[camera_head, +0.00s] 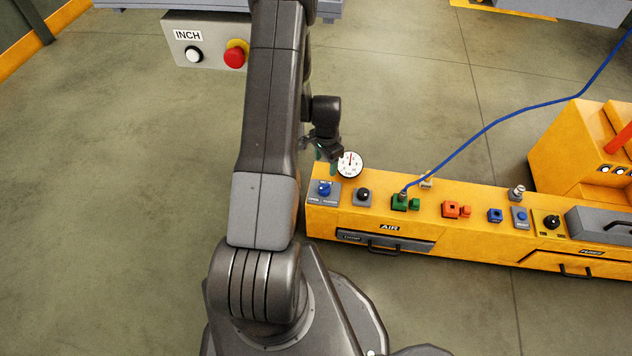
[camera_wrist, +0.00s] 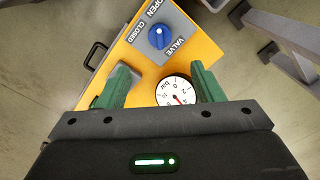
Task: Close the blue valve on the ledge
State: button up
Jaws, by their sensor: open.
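The blue valve (camera_head: 324,188) is a round knob on a grey plate at the left end of the yellow ledge (camera_head: 460,190). In the wrist view the blue valve (camera_wrist: 162,36) carries a small white mark, and its plate reads OPEN, CLOSED and VALVE. The mark sits on the side toward OPEN. My gripper (camera_head: 327,158) is above the left end of the ledge, near the round white gauge (camera_head: 350,164). Its two green fingers (camera_wrist: 160,82) are spread and empty. The valve lies beyond the fingertips, with no contact seen.
Right of the valve stand a black knob (camera_head: 363,194), a green block (camera_head: 400,202) with a blue hose (camera_head: 500,119), and orange blocks (camera_head: 452,209). An INCH box (camera_head: 210,45) with a red button is at the back. The floor left is clear.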

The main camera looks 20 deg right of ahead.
aim_at(325, 186)
notch_tip(325, 186, down, 14)
jog(key=b, duration=0.2)
jog(key=shift+b, duration=0.35)
jog(key=shift+r, duration=0.1)
jog(key=c, duration=1)
